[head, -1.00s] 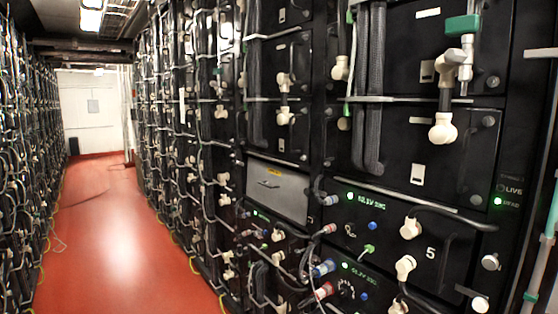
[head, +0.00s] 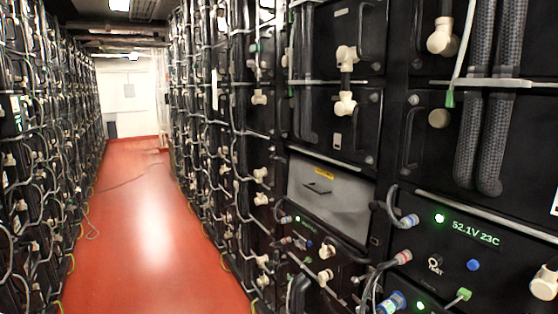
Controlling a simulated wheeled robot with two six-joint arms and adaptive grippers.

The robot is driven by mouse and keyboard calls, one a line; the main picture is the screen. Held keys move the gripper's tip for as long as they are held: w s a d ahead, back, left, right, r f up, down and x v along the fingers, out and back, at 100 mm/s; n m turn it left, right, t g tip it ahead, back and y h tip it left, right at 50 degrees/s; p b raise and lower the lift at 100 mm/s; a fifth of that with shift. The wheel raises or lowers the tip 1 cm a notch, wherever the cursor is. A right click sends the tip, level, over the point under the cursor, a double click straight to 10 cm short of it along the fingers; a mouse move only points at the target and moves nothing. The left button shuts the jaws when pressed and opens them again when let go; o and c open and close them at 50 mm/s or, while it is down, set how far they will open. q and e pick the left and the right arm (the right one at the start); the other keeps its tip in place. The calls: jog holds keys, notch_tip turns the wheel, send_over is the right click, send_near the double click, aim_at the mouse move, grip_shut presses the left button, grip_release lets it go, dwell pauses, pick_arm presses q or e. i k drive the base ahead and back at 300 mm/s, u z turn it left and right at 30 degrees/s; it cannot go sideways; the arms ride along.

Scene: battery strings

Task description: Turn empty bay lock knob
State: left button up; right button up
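In the head view a grey blank panel (head: 328,195) with a small dark handle or latch (head: 317,187) and a yellow label (head: 324,173) sits in the right-hand rack. It may be the empty bay. I cannot make out whether the latch is the lock knob. A battery module (head: 490,245) with a lit display reading 52.1V 23C is to its right, with a green light, a TEST knob and a blue button. Neither of my grippers is in view.
Racks of black battery modules line both sides, with cables and white connectors (head: 345,103) sticking out on the right. Thick ribbed hoses (head: 488,130) hang at the right.

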aim_at(272, 158)
jog(key=u, duration=0.45)
jog(key=i, duration=1.5)
jog(key=z, duration=0.55)
jog(key=i, duration=0.85)
jog(key=z, duration=0.6)
